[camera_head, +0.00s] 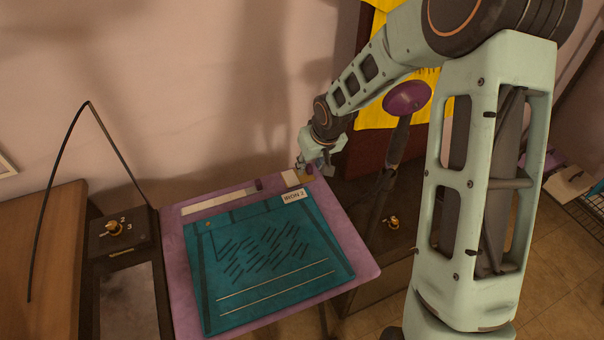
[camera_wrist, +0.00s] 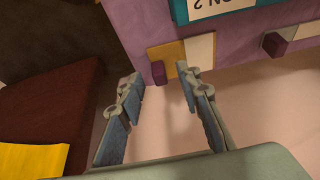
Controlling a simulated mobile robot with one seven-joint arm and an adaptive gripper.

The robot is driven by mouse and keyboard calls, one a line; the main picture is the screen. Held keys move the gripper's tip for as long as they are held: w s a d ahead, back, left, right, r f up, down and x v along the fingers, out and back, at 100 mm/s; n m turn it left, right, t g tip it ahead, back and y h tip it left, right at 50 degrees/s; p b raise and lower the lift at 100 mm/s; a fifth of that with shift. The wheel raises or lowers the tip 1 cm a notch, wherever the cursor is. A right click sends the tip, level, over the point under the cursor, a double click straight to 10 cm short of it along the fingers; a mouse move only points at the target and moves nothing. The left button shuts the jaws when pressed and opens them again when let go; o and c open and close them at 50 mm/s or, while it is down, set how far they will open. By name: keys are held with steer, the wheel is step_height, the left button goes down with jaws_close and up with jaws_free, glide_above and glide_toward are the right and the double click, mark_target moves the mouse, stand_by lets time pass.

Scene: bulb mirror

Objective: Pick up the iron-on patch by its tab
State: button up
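A small flat tan and cream piece (camera_wrist: 168,55), which looks like the iron-on patch, lies at the edge of a purple-topped table (camera_wrist: 130,20). A small purple block (camera_wrist: 158,73), which looks like its tab, stands at its edge. In the head view the cream part (camera_head: 291,178) shows at the table's far right corner, beside my gripper (camera_head: 316,166). In the wrist view my gripper (camera_wrist: 160,80) is open and empty. Its fingertips appear on either side of the purple block in the picture, apart from it. I cannot tell the height gap.
A long cream strip (camera_head: 215,201) with a dark block lies along the far edge. A dark box with a knob (camera_head: 115,228) stands left.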

steer(key=shift+w+a+f, duration=0.1)
steer(key=shift+w+f, duration=0.15)
steer(key=shift+f, duration=0.2)
jaws_close()
steer(key=shift+r, duration=0.15)
